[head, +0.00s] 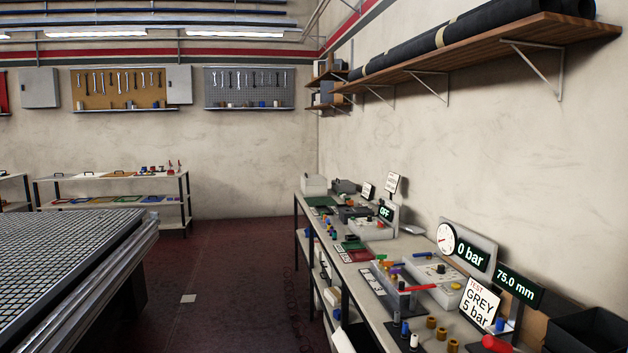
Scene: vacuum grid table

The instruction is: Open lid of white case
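A small white box (313,184) stands at the far end of the long workbench (420,244) on the right; it may be the white case. Its top looks closed, but it is too small and far for me to make out a lid edge or latch. A pale, shallow box (434,270) also sits on the near part of the bench, with small parts in or on it. I cannot tell which of these is the case. Neither of my grippers is in view.
A grid-topped table (60,262) fills the lower left. Dark red floor (235,270) lies free between it and the bench. The bench is crowded with coloured fittings, a gauge panel (466,250) and a black bin (590,330). A low shelf (110,178) stands by the back wall.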

